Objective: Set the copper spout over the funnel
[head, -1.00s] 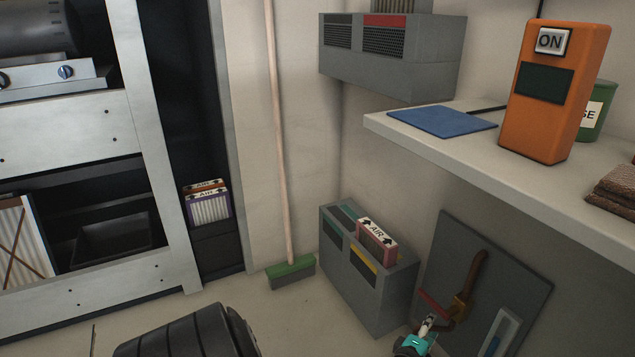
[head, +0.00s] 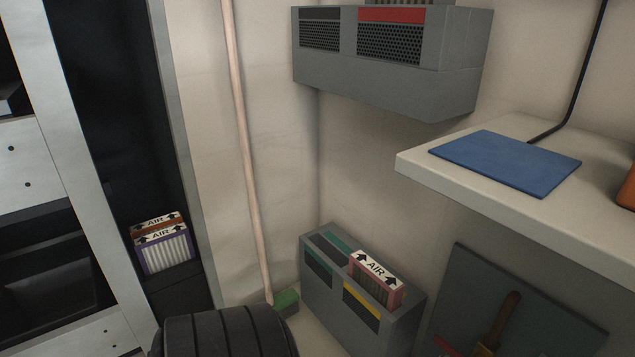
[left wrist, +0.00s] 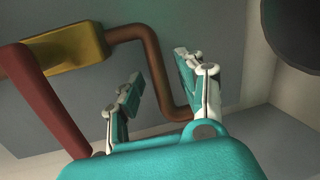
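The copper spout (left wrist: 158,68) is a bent brown pipe coming out of a brass-yellow valve body (left wrist: 60,52) with a red handle (left wrist: 30,85), in front of a grey panel. In the head view the spout (head: 510,312) shows only in part at the bottom right, with the panel (head: 560,312) behind it. My left gripper (left wrist: 157,75) is open in the left wrist view. Its teal-and-white fingers appear on either side of the pipe; I cannot tell whether they touch it. My right gripper is not in view. I cannot make out the funnel in these frames.
A grey floor box (head: 335,315) with an AIR filter (head: 376,278) stands left of the panel. A shelf (head: 470,195) with a blue mat (head: 506,161) juts out above. A grey vented wall unit (head: 390,85) hangs higher. A broom (head: 245,150) leans at the wall.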

